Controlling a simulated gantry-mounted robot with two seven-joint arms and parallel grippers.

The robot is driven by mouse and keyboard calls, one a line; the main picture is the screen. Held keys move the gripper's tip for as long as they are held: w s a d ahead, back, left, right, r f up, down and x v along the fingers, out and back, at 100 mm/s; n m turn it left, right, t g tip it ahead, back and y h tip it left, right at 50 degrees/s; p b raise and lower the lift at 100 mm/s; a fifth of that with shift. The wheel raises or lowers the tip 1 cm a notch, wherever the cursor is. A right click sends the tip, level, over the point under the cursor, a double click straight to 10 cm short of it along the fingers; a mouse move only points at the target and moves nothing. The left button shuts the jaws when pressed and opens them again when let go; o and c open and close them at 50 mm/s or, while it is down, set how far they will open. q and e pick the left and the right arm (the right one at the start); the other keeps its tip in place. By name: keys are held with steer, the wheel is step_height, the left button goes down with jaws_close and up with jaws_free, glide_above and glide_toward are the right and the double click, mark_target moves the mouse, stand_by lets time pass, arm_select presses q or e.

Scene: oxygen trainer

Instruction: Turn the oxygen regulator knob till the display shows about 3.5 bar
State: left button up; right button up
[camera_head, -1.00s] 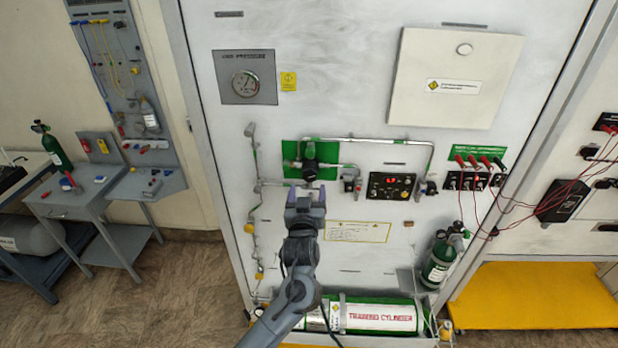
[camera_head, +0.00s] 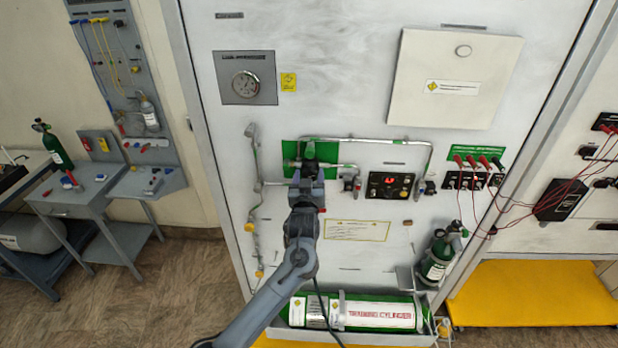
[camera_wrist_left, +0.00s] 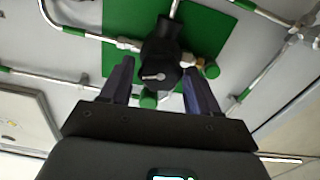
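The black oxygen regulator knob (camera_head: 309,150) sits on a green plate (camera_head: 290,151) in the middle of the white panel. In the left wrist view the knob (camera_wrist_left: 160,50) shows large, with a pale pointer mark on its face. My left gripper (camera_head: 308,170) is right in front of the knob, coming from below. In the left wrist view its fingers are spread on either side of the knob's lower part, with gaps visible. Contact cannot be made out. The display (camera_head: 390,180), on a black control box, glows red; its figures are too small to read. My right gripper is not in view.
Metal pipes (camera_head: 365,140) run around the green plate. A round pressure gauge (camera_head: 245,85) is at upper left. A labelled training cylinder (camera_head: 370,313) lies at the panel's foot, and a small green bottle (camera_head: 436,262) stands to its right.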

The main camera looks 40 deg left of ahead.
arm_select(q)
steer(key=c, duration=0.8)
steer(key=shift+o, duration=0.2)
steer(key=shift+r+m+p, duration=0.2)
steer(key=shift+m+p, duration=0.9)
steer(key=shift+p, duration=0.15)
steer(key=m+p, duration=0.4)
steer(key=m, duration=0.1)
steer(key=m+p, duration=0.2)
steer(key=shift+w+d+f+m, duration=0.1)
steer(key=shift+d+m, duration=0.05)
steer(key=shift+m, duration=0.25)
steer(key=shift+f+m+p, duration=0.15)
steer(key=shift+m+p, duration=1.05)
steer(key=shift+m, duration=0.5)
